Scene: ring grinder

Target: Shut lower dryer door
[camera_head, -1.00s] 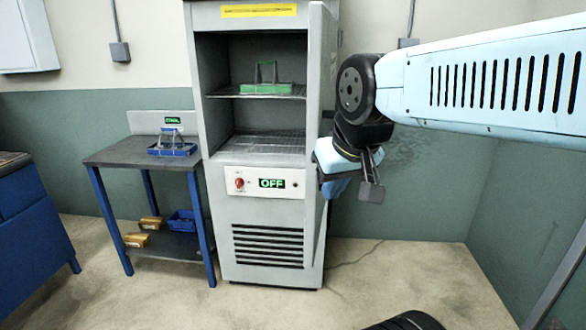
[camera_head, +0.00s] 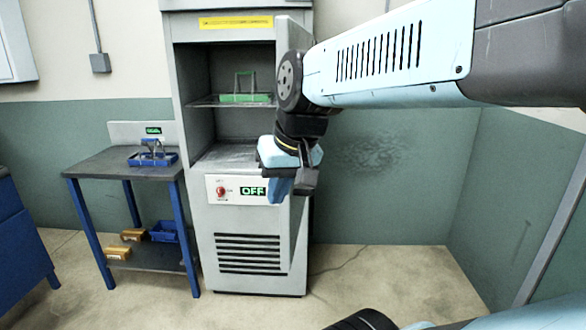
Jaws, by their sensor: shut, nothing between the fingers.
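The dryer (camera_head: 247,283) is a tall grey cabinet with its compartment open to view. Its grey door (camera_head: 292,33) stands open along the right side, seen at a steep angle. My arm and wrist hide the door's middle. My gripper (camera_head: 306,182) is shut and empty, pointing down in front of the door's lower part, just right of the OFF display (camera_head: 253,191). I cannot tell whether it touches the door. A green rack (camera_head: 244,98) sits on the upper shelf inside.
A dark-topped bench (camera_head: 100,166) with blue legs stands left of the dryer, carrying a blue rack (camera_head: 152,157). A blue bin (camera_head: 165,231) and small yellow-brown boxes lie on its lower shelf.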

